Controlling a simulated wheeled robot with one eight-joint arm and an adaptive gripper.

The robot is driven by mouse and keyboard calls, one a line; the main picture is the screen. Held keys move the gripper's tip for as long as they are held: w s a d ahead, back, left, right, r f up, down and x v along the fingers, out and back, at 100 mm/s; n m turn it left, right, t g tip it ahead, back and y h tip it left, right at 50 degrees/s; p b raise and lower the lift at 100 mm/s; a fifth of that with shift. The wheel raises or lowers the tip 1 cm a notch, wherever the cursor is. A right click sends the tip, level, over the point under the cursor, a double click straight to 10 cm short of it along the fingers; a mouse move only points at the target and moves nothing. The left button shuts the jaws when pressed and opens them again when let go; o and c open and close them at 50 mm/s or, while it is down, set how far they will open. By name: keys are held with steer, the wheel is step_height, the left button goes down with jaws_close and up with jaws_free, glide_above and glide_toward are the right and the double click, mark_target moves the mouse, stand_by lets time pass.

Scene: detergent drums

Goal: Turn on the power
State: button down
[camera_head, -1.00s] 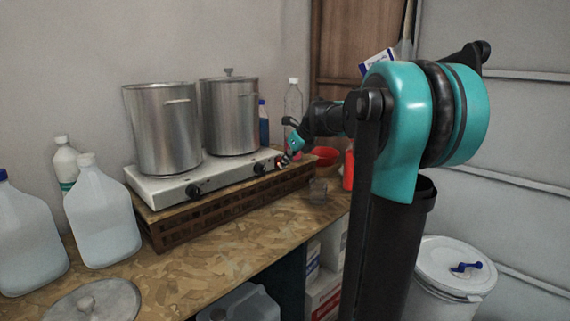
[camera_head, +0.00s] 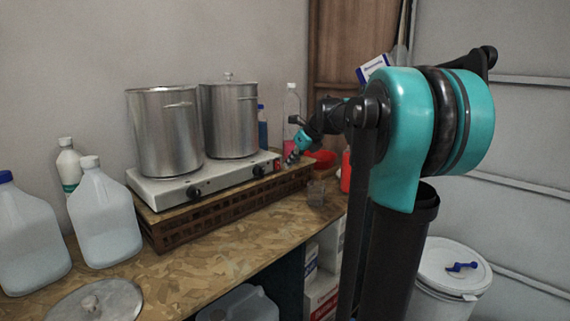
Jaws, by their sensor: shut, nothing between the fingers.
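A white two-burner hot plate (camera_head: 168,194) sits on a dark slatted crate on the wooden bench. It has two black knobs on its front, the left knob (camera_head: 193,192) and the right knob (camera_head: 258,171). A small red spot, perhaps the power switch (camera_head: 277,164), shows at the right end of its front.
Two metal pots (camera_head: 166,130) stand on the hot plate. White jugs (camera_head: 103,215) stand at the left. A clear bottle (camera_head: 291,108), a red bowl (camera_head: 322,158) and a glass beaker (camera_head: 316,193) are near my gripper. The front bench surface is mostly clear.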

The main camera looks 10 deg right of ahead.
steer(key=v, duration=1)
steer(key=shift+s, duration=0.15)
steer(key=shift+d, duration=0.1)
steer(key=shift+s+d+f, duration=0.1)
steer(key=shift+s+f, duration=0.15)
steer(key=shift+f, duration=0.5)
